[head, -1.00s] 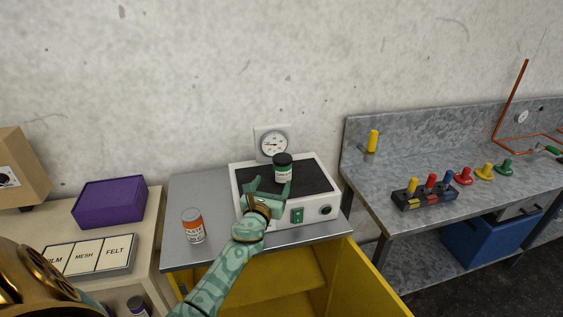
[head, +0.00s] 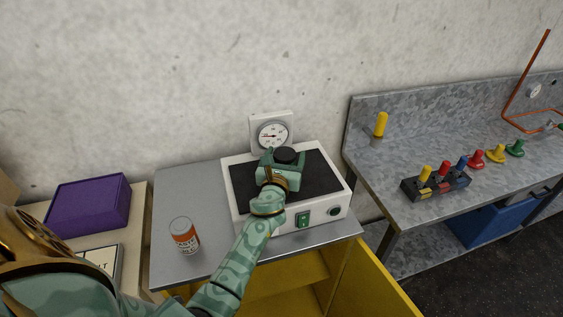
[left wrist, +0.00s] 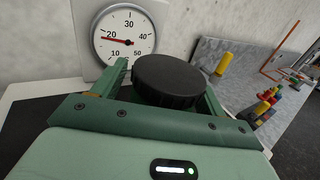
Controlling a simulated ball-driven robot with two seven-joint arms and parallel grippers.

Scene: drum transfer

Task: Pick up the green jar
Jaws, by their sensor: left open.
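The green jar shows mainly as its black lid (head: 286,155) in the head view, standing on the black top of the white machine (head: 238,192). The lid is large in the left wrist view (left wrist: 168,80), between the two fingers. My left gripper (head: 281,158) is open around the jar, one finger on each side. The jar's body and label are hidden behind the gripper. I cannot tell whether the fingers touch it. My right gripper is not in view.
A white dial gauge (head: 272,135) stands right behind the jar. A purple box (head: 88,206) is farther left. A metal bench (head: 398,170) with coloured knobs is at right.

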